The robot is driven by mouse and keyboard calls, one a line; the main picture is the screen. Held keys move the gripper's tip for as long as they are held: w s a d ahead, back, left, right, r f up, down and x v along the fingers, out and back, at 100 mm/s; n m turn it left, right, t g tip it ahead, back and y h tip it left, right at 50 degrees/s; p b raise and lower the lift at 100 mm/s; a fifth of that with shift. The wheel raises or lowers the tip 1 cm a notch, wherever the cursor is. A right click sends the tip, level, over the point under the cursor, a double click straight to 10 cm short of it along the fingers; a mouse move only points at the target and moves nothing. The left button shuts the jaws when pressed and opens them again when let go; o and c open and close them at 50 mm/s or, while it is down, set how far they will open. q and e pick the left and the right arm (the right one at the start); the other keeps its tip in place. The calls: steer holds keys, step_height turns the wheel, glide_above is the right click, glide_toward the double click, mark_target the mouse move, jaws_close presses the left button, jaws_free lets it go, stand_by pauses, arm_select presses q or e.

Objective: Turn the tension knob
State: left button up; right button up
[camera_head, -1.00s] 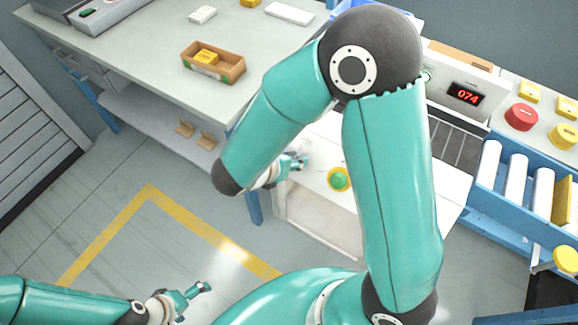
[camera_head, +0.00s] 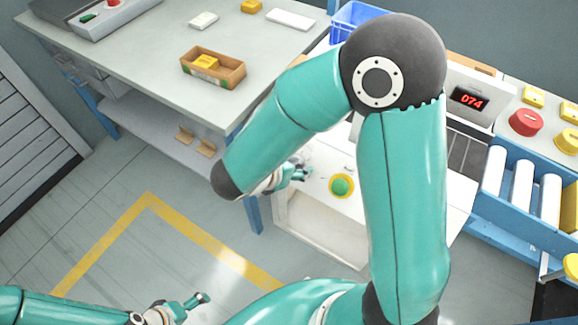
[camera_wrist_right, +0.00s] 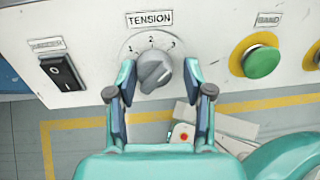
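The tension knob (camera_wrist_right: 153,68) is grey and round, on a white panel under the label TENSION (camera_wrist_right: 149,19), with numbers arced above it. Its light pointer mark appears tilted to the right. My right gripper (camera_wrist_right: 159,78) is open, with one finger on each side of the knob and a visible gap to it on both sides. In the head view my right gripper (camera_head: 300,173) is small beside the white panel, and I cannot make out the knob there. My left gripper (camera_head: 198,300) is low at the left, over the floor, far from the panel; its opening is too small to judge.
A green button in a yellow ring (camera_wrist_right: 261,61) sits right of the knob, and a black rocker switch (camera_wrist_right: 62,73) sits left. In the head view are a grey table (camera_head: 130,60) with a cardboard box (camera_head: 213,68), a display reading 074 (camera_head: 469,99) and rollers (camera_head: 521,180).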

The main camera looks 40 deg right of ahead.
steer(key=shift+o, duration=0.4)
steer(key=shift+w+a, duration=0.1)
steer(key=shift+a+r, duration=0.1)
steer(key=shift+r, duration=0.05)
steer(key=shift+a+r, duration=0.25)
steer(key=shift+r, duration=0.05)
steer(key=v, duration=1.1)
steer(key=shift+f, duration=0.15)
